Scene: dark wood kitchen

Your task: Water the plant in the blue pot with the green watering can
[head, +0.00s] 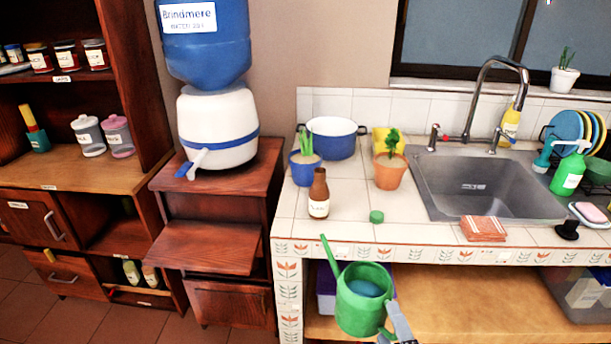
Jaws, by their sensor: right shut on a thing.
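The green watering can (360,314) is held up in front of the counter's front edge, with its spout pointing up and left. Blue water shows inside its open top. My right gripper (391,326) is shut on the watering can at its lower right side. The blue pot (305,169) with a green plant (305,144) stands on the tiled counter at its left end, up and left of the can and apart from it. My left gripper is not in view.
A brown bottle (319,195) stands in front of the blue pot, with a green cap-like piece (376,217) nearby. An orange pot with a plant (390,171) and a blue-white pot (334,142) stand close. The sink (475,190) is right; a water dispenser (217,127) is left.

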